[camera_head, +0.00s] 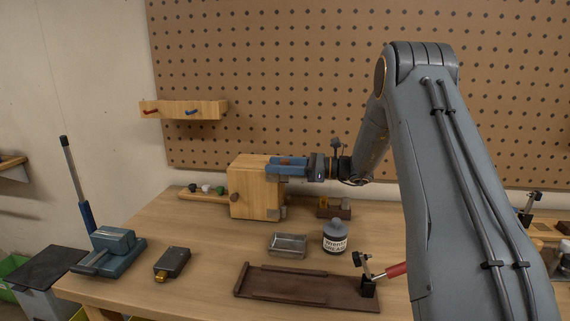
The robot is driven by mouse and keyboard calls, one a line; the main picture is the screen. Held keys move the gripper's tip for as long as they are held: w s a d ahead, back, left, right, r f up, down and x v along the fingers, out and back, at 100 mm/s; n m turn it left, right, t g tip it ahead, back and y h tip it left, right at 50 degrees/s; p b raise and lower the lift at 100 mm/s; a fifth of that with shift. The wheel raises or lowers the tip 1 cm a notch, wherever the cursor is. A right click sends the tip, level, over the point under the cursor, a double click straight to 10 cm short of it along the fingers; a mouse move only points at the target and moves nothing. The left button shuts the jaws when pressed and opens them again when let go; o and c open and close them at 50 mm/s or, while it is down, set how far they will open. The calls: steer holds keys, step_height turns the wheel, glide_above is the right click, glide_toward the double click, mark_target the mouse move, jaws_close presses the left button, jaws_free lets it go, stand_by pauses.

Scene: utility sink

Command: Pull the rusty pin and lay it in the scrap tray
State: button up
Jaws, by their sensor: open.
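A pale wooden block (247,190) stands on the bench. My gripper (286,166), with blue fingers, reaches in from the right at its top right edge. The jaws are open. A small reddish-brown bit (285,161) shows between the fingers; it may be the rusty pin, but most of it is hidden and I cannot tell whether the jaws touch it. A small, shallow metal tray (288,252), apparently the scrap tray, lies on the bench in front of the block and looks empty.
A dark labelled jar (335,237) stands just right of the metal tray. A long brown fixture (290,287) with a red-handled clamp (385,272) lies in front. A blue vise-like tool (112,250) and a dark box (172,263) are at left. A pegboard (300,70) rises behind.

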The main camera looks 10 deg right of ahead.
steer(key=shift+x, duration=0.9)
steer(key=c, duration=1.1)
step_height(320, 180, up, 10)
steer(key=shift+r+b, duration=0.1)
steer(key=shift+b, duration=0.95)
steer(key=shift+c, duration=0.2)
